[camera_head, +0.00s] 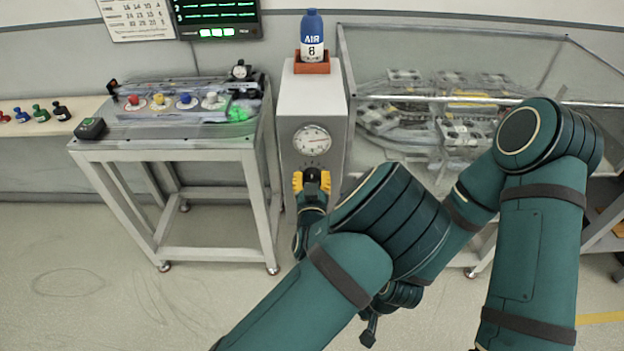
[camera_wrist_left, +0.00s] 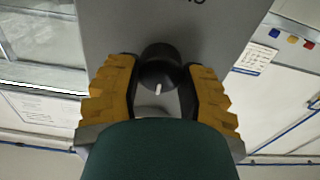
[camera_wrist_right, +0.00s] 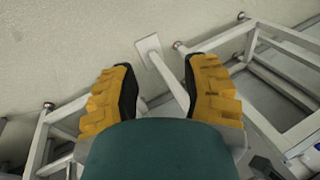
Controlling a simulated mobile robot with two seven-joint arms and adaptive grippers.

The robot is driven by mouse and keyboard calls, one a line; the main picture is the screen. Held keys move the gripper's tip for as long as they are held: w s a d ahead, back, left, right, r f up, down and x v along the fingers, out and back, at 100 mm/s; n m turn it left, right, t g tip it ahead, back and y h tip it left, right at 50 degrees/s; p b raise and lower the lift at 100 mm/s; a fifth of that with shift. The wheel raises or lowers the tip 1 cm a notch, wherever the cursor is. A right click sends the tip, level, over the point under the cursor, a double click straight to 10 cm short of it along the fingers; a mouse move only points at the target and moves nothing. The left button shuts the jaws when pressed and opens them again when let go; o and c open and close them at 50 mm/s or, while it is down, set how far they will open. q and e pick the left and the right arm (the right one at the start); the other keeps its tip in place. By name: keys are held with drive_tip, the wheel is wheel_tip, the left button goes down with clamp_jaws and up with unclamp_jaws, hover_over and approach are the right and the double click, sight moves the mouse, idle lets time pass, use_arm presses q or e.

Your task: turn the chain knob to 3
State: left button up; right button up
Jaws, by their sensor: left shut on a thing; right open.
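The black chain knob (camera_head: 312,174) is on the front of the grey column (camera_head: 313,98), below a round white dial gauge (camera_head: 312,139). My left gripper (camera_head: 312,183) is shut on the knob, with one yellow finger on each side. In the left wrist view the knob (camera_wrist_left: 160,68) sits between the fingertips, and its white pointer mark points down in that picture. Small marks are around the knob, too small to read in the head view. My right gripper (camera_wrist_right: 160,85) is open and empty; in its wrist view it faces the floor and white frame legs.
A blue AIR bottle (camera_head: 312,35) stands in an orange holder on top of the column. A table with coloured knobs (camera_head: 160,150) is to the left. A clear case with a track (camera_head: 450,105) is to the right. My arms cover much of the lower right.

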use_arm(q)
drive_tip(key=n+b, duration=0.3)
drive_tip(key=shift+a+f+b, duration=0.1)
drive_tip(key=shift+a+b, duration=0.05)
drive_tip(key=shift+b, duration=0.2)
drive_tip(key=shift+n+b, duration=1.2)
drive_tip(key=o, duration=1.2)
drive_tip(key=s, duration=1.2)
